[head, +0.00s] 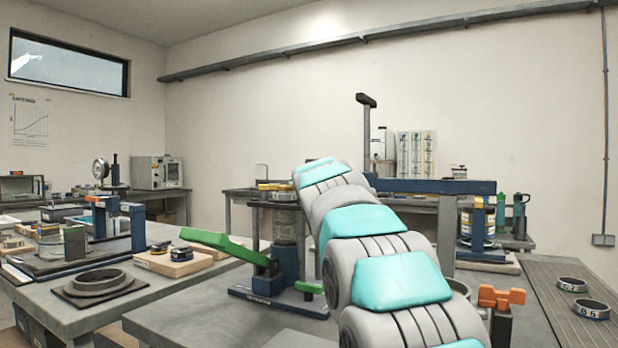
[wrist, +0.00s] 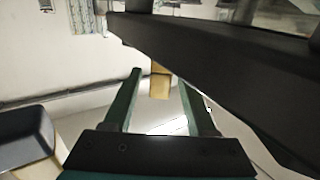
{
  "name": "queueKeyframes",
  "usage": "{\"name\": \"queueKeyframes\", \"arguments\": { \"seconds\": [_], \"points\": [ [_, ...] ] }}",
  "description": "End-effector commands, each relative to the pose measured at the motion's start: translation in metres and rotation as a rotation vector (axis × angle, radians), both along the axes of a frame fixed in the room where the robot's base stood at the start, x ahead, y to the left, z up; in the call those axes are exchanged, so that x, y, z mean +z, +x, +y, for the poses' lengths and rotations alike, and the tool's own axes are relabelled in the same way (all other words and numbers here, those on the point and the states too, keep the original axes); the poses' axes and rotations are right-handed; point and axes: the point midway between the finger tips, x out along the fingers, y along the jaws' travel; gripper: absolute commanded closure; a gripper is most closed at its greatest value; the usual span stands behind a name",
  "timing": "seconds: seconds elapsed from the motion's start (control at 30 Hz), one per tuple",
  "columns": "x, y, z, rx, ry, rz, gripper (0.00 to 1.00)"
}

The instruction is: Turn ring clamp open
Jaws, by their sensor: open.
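No part is clearly recognisable as the ring clamp. A blue bench fixture (head: 262,297) with a long green lever (head: 215,243) and a short green handle (head: 308,288) stands left of my arm in the head view. An orange handle (head: 500,297) on a dark post stands right of my arm. My gripper (wrist: 159,80) is open in the wrist view, its two dark green fingers apart. A small yellowish block (wrist: 160,84) shows between the fingertips; I cannot tell its distance. In the head view my arm hides the gripper.
A thick dark beam (wrist: 235,65) crosses close to the right finger, and a dark block (wrist: 24,135) is at lower left. A blue beam (head: 430,186) on a post spans behind my arm. Two dark rings (head: 592,309) lie on the right bench. The near bench top (head: 190,313) has free room.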

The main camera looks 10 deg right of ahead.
Motion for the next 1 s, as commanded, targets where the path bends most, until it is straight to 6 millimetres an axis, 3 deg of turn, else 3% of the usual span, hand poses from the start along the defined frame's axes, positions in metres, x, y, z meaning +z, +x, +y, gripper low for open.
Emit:
{"name": "queueKeyframes", "arguments": {
  "seconds": [0.37,0.8,1.0],
  "points": [
    [0.001,-0.012,0.001,0.000,0.000,-0.002,0.43],
    [0.000,-0.063,0.008,0.000,-0.001,-0.002,0.43],
    [0.000,-0.077,0.009,0.000,-0.001,-0.001,0.43]
  ]
}}
